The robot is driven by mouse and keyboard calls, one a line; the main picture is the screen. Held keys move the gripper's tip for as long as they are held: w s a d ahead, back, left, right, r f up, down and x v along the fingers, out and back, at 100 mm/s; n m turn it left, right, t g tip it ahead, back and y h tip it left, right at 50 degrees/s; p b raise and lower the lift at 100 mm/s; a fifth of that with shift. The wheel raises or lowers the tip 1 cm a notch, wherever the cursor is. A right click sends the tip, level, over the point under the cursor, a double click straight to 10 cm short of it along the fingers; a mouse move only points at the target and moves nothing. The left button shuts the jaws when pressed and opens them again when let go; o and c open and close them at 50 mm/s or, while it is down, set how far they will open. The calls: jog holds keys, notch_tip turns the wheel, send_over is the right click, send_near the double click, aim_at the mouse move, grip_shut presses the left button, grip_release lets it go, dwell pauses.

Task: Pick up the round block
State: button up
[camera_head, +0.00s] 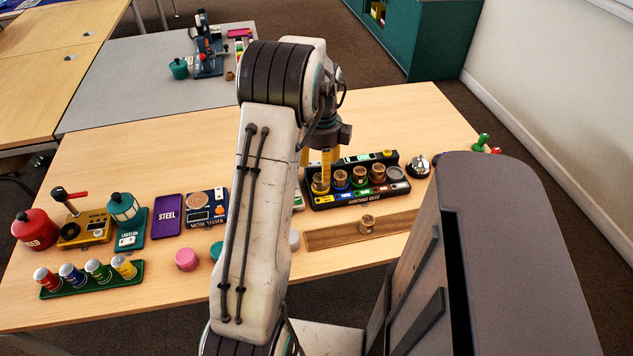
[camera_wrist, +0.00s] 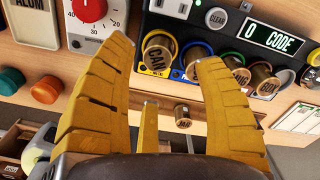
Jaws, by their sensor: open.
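Several small round wooden blocks with dark words stand in the sorting console (camera_head: 352,196); one (camera_wrist: 158,52) seems to read "CAN" and shows between my fingertips in the wrist view. Another round wooden block (camera_head: 367,223) sits apart in the shallow wooden tray (camera_head: 325,238); it also shows lower in the wrist view (camera_wrist: 183,117). Which one the task means I cannot tell. My gripper (camera_wrist: 164,55) has its yellow fingers spread, with nothing held. In the head view, my gripper (camera_head: 321,160) is above the console's left end, and my arm hides part of it.
A pink disc (camera_head: 187,259) and a pale disc (camera_head: 293,240) lie on the table. The metal tester (camera_head: 207,207) and purple steel card (camera_head: 168,215) stand left of my arm. A bell (camera_head: 418,166) is right of the console. Bare table shows behind the console.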

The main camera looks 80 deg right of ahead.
aim_at(320, 177)
jog(key=shift+w+f, duration=0.15)
jog(key=shift+f, duration=2.75)
jog(key=c, duration=1.1)
jog(key=shift+r, duration=0.1)
